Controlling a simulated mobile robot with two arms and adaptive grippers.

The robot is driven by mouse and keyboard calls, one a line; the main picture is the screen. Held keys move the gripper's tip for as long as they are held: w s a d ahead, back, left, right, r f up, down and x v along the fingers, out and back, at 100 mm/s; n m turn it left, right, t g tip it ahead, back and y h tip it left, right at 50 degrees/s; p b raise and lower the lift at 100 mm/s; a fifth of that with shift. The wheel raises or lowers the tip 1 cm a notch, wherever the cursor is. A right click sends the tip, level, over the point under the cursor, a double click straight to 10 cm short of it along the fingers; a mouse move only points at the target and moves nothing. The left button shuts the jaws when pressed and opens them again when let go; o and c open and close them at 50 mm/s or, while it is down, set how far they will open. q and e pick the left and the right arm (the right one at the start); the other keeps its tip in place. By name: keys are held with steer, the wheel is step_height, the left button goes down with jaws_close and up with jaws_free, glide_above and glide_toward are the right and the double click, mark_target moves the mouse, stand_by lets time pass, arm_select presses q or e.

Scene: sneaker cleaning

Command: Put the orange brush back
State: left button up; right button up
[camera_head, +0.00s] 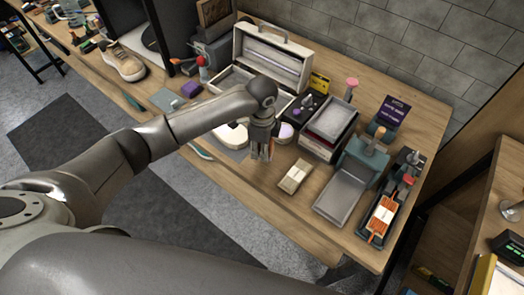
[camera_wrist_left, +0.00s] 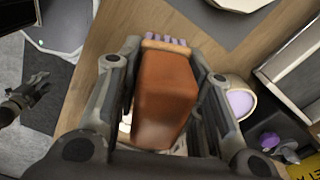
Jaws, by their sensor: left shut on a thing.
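My left gripper (camera_head: 262,152) points down above the wooden table, left of the small beige box (camera_head: 295,176). In the left wrist view my left gripper (camera_wrist_left: 160,95) is shut on an orange-brown block, the orange brush (camera_wrist_left: 163,95), with purple bristles at its far end. In the head view the fingers mostly hide the brush. A dark gripper-like hand (camera_wrist_left: 28,95), apparently my right gripper, shows small at the left edge of the wrist view. Its jaw state is unclear, and it is not in the head view.
A stacked box (camera_head: 330,122) and an open white case (camera_head: 270,60) stand behind. The table's front edge is near.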

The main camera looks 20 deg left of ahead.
arm_select(q)
step_height(320, 180, down, 3)
steer(key=shift+w+f, duration=0.1)
steer(key=shift+w, duration=0.05)
steer(key=shift+f, duration=0.1)
arm_select(e)
steer(key=shift+a+r, duration=0.25)
steer(key=shift+a, duration=0.2)
arm_select(q)
steer(key=shift+f, duration=0.2)
steer(key=o, duration=1)
steer(key=shift+r, duration=0.1)
arm_select(e)
steer(key=shift+d, duration=0.2)
